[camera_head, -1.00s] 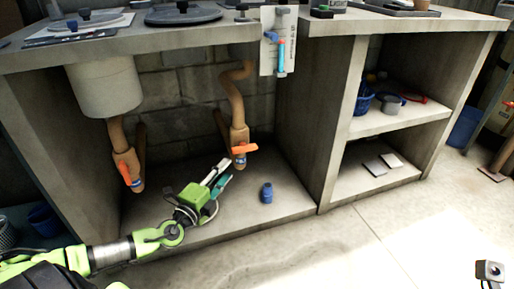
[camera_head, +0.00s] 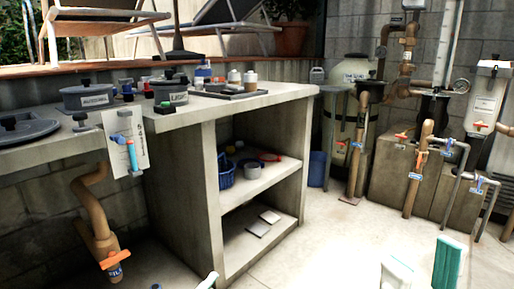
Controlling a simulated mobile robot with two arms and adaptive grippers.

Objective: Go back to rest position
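My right gripper (camera_head: 424,264) shows at the bottom edge, right of centre. Its white-green and teal fingertips stand apart with a clear gap over the pale floor, and nothing shows between them. Only a small green and white tip of my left gripper (camera_head: 208,281) shows at the bottom edge, below the counter. Its fingers are mostly out of the picture. It is apart from the orange-handled valve (camera_head: 115,260) on the brown pipe at lower left.
A concrete counter (camera_head: 240,108) with pots and bottles stands at left. Its shelves hold a blue basket (camera_head: 226,172) and flat tiles (camera_head: 258,228). Pipes and a tank (camera_head: 352,100) line the back wall. The floor between counter and pipes is clear.

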